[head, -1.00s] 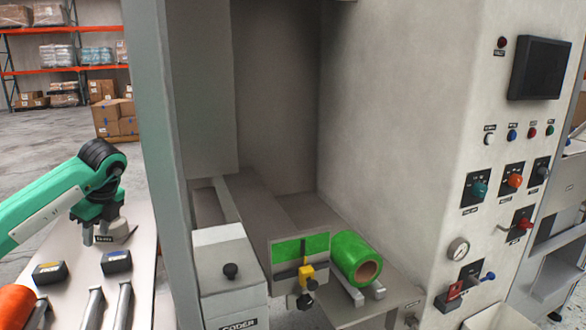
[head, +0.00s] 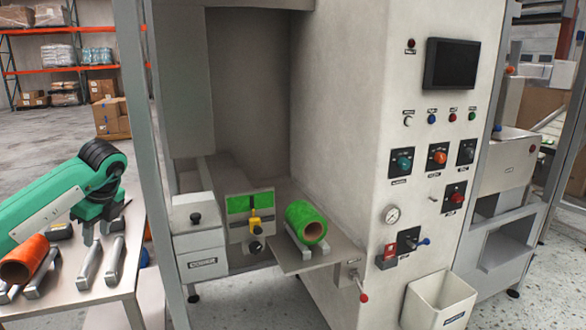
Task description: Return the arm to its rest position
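My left arm, green and grey with a dark joint, comes in from the left. Its gripper (head: 97,232) points down over the side table (head: 95,290), beside the tools lying there. The fingers look apart with nothing seen between them; their tips are small and partly lost against the table. My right gripper is not in the view.
An orange roll (head: 24,262) and metal holders (head: 90,265) lie on the side table. The machine's post (head: 150,150) stands right of my arm. A green roll (head: 306,224) rests on the machine's shelf (head: 295,262). A white bin (head: 438,300) stands at the lower right.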

